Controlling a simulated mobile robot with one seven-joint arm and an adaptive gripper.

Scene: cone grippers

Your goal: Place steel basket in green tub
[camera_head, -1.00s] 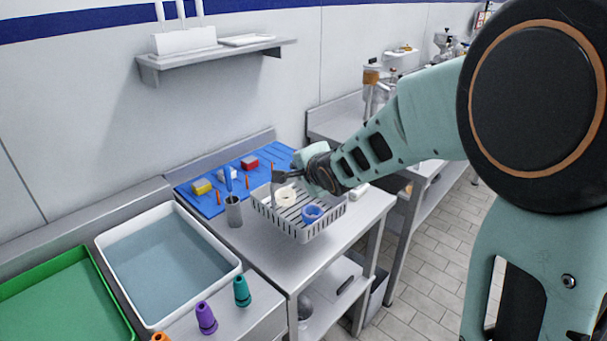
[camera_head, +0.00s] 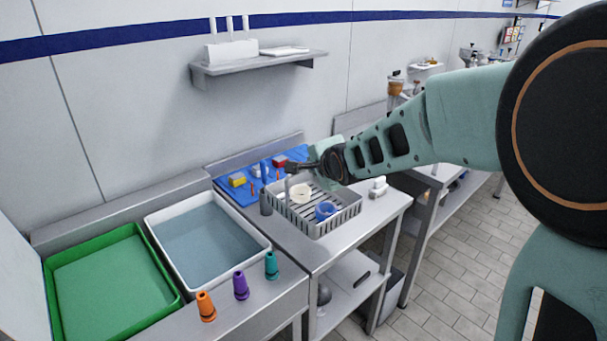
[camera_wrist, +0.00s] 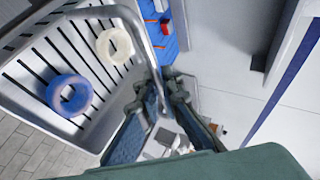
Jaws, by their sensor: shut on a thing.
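The steel basket (camera_head: 350,217) is grey and slotted, with a cream ring (camera_head: 299,193) and a blue ring (camera_head: 325,210) inside. It looks level over the steel table; I cannot tell how far it is above the top. My gripper (camera_head: 296,167) is shut on its bent handle, which also shows between the fingers in the wrist view (camera_wrist: 146,55). The wrist view shows the slotted basket floor (camera_wrist: 62,48) and both rings beside the fingers. The green tub (camera_head: 166,273) stands at the far left of the head view and looks empty.
A white tub (camera_head: 257,252) of bluish liquid stands between the green tub and the table. A blue mat (camera_head: 232,193) with blocks lies behind the basket. A wall shelf (camera_head: 258,66) hangs above.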

